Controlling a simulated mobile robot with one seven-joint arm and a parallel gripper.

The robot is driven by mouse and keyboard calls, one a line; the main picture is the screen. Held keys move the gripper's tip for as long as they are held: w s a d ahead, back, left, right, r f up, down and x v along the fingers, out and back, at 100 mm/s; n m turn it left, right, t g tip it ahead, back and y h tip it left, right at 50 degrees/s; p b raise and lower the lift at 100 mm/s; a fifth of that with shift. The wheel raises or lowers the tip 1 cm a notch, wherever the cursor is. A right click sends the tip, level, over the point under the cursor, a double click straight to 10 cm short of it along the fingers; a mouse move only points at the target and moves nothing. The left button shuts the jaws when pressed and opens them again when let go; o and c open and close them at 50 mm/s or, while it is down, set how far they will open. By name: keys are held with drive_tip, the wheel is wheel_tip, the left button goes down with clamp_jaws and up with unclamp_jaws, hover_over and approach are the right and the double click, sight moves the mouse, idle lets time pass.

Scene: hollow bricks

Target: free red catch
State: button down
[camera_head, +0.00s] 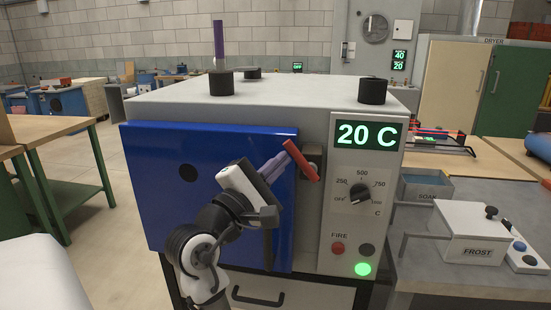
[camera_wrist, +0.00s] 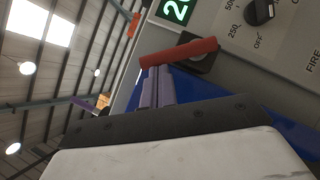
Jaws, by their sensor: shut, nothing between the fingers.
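The red catch (camera_head: 301,160) is a short red bar on the front of the kiln, at the right edge of its blue door (camera_head: 215,200). It slants down to the right in the head view. In the wrist view the red catch (camera_wrist: 178,52) lies across the tips of my gripper (camera_wrist: 157,72). My gripper (camera_head: 279,163) is shut, with its purple-grey fingers together and nothing between them. The fingertips are at or very close to the catch; I cannot tell whether they touch. The blue door appears shut against the grey kiln body.
The control panel (camera_head: 362,195) right of the catch has a 20 C display (camera_head: 367,135), a dial (camera_head: 360,195) and a lit green button (camera_head: 363,269). A bench with a FROST box (camera_head: 470,232) stands right. Floor is free at left.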

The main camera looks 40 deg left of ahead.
sight(292, 150)
drive_tip(key=shift+w+d+r+m+g+h+p, duration=0.25)
drive_tip(key=shift+r+m+g+p, duration=0.2)
drive_tip(key=shift+m+p, duration=0.45)
drive_tip(key=shift+w+d+r+m+g+h+p, duration=0.15)
drive_tip(key=shift+d+r+m+g+h+p, duration=0.25)
drive_tip(key=shift+r+m+p, duration=0.45)
drive_tip(key=shift+w+d+r+m+g+h+p, duration=0.3)
drive_tip(key=shift+m+p, duration=0.35)
drive_tip(key=shift+p, duration=0.55)
drive_tip(key=shift+d+f, duration=0.1)
drive_tip(key=shift+d, duration=0.05)
drive_tip(key=shift+p, duration=0.3)
